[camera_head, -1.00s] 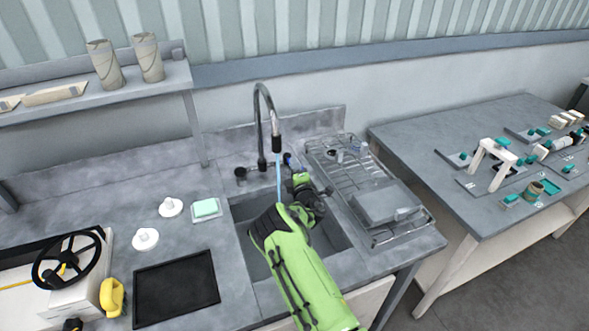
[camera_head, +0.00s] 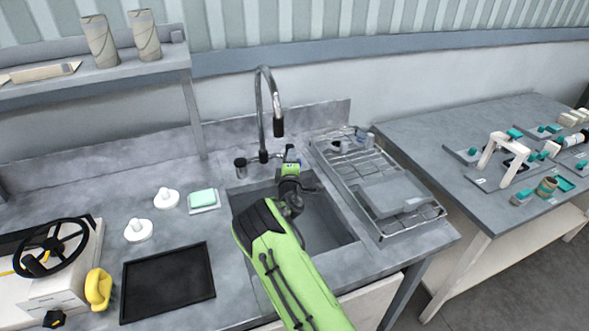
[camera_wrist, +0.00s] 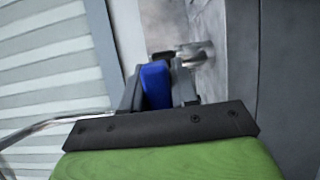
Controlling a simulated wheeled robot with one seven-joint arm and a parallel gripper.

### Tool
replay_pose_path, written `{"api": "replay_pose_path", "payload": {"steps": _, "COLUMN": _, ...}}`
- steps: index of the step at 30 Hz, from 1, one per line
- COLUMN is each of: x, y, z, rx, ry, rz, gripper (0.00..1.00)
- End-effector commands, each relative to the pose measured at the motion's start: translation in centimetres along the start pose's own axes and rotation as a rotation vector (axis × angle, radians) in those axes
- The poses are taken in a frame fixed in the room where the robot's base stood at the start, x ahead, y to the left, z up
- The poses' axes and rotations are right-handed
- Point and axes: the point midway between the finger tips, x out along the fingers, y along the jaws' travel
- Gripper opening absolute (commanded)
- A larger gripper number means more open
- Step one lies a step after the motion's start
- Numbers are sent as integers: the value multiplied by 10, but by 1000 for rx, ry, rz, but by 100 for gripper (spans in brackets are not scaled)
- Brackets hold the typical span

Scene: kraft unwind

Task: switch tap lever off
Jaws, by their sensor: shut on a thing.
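The tap (camera_head: 262,105) has a tall curved metal spout with a dark tip, standing behind the sink (camera_head: 325,225). No water stream shows below the spout. My gripper (camera_head: 291,155) is at the tap's right side, low over the back edge of the sink. In the wrist view, my gripper (camera_wrist: 158,88) is shut on the blue tap lever (camera_wrist: 155,84), which sits between its dark fingers. In the head view the lever is mostly hidden by the gripper. Part of the spout (camera_wrist: 45,124) shows at the left of the wrist view.
A wire dish rack (camera_head: 385,185) stands right of the sink. A dark knob (camera_head: 240,167) is left of the tap.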

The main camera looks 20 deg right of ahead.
Motion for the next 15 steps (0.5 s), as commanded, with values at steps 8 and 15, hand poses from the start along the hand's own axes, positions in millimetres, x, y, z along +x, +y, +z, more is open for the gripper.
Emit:
{"api": "replay_pose_path", "payload": {"steps": 8, "x": -1, "y": 0, "z": -1, "rx": 1, "ry": -11, "rz": -4, "gripper": 0}}
{"api": "replay_pose_path", "payload": {"steps": 15, "x": -1, "y": 0, "z": -2, "rx": 1, "ry": -10, "rz": -4, "gripper": 40}}
